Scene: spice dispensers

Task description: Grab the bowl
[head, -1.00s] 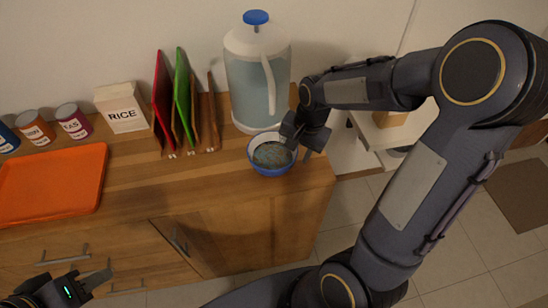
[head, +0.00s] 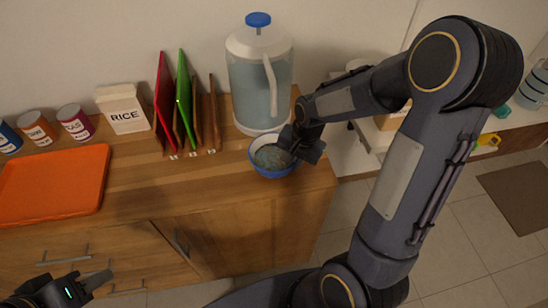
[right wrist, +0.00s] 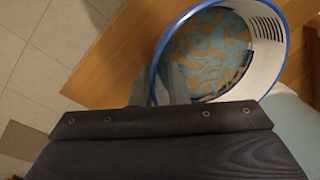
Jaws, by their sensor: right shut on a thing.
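A blue-rimmed bowl (head: 270,170) with a patterned blue and tan inside stands on the wooden counter near its right end, just in front of the water jug. It also shows in the right wrist view (right wrist: 272,55). My right gripper (head: 293,147) reaches in from the right and is shut on the bowl's right rim. In the right wrist view its fingers (right wrist: 165,85) sit on either side of the bowl's wall. My left gripper (head: 92,278) is low at the left, in front of the counter, with its fingers spread and empty.
The water jug (head: 260,80) stands close behind the bowl. Cutting boards in a rack (head: 183,105), a rice box (head: 124,110) and several cans line the wall. An orange tray (head: 55,185) lies at the left. The counter between tray and bowl is clear.

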